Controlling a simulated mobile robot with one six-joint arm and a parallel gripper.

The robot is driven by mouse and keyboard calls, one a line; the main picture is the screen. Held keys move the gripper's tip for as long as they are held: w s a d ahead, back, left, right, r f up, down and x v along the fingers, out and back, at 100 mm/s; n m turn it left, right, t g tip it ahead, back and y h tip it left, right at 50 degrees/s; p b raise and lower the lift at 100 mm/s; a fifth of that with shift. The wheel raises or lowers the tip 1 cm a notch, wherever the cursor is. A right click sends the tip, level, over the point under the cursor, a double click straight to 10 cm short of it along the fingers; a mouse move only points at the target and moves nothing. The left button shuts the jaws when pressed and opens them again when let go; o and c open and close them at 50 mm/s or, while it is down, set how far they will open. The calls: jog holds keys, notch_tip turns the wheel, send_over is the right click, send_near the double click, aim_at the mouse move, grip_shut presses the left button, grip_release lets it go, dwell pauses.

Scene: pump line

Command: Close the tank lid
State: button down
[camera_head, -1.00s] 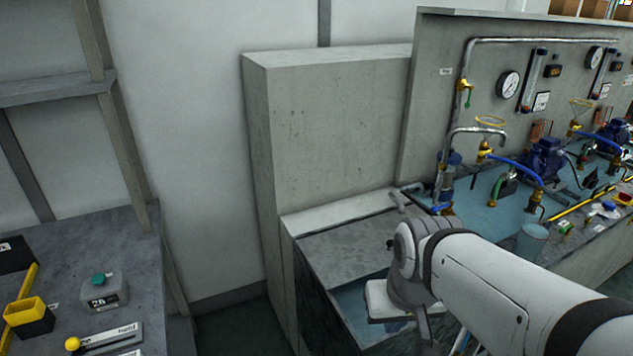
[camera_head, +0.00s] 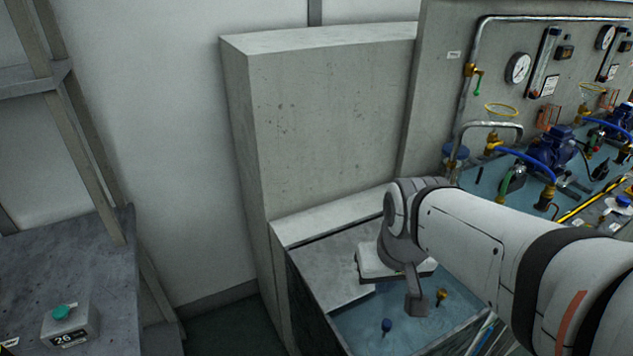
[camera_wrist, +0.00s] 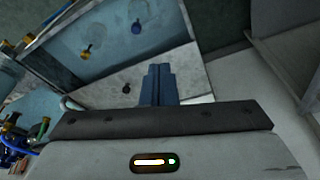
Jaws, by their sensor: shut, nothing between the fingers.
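The tank (camera_head: 318,312) stands low in the middle of the head view, with its front part open on a blue interior. A flat grey plate, apparently the tank lid (camera_head: 330,262), covers the back part. In the wrist view the same plate (camera_wrist: 165,100) shows pale, with a small dark knob (camera_wrist: 127,88) on it. My gripper (camera_wrist: 158,70) is shut and empty; its fingers appear over the plate in the wrist view, to the right of the knob. I cannot tell whether they touch it. In the head view my arm hides the fingers and part of the plate.
A blue knob (camera_head: 387,326) and a brass fitting (camera_head: 441,297) show in the tank's open part. A tall concrete block (camera_head: 320,120) rises behind it. Pumps (camera_head: 552,150) and pipes line the bench at right. A grey bench (camera_head: 70,265) with a container (camera_head: 70,322) stands left.

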jog(key=w+f+n, duration=0.2)
jog(key=w, duration=1.4)
jog(key=n+t+y, duration=0.1)
jog(key=n, duration=0.1)
send_near(332, 232)
jog(key=x, duration=0.6)
jog(key=shift+w+f, duration=0.1)
jog(key=shift+f, duration=0.3)
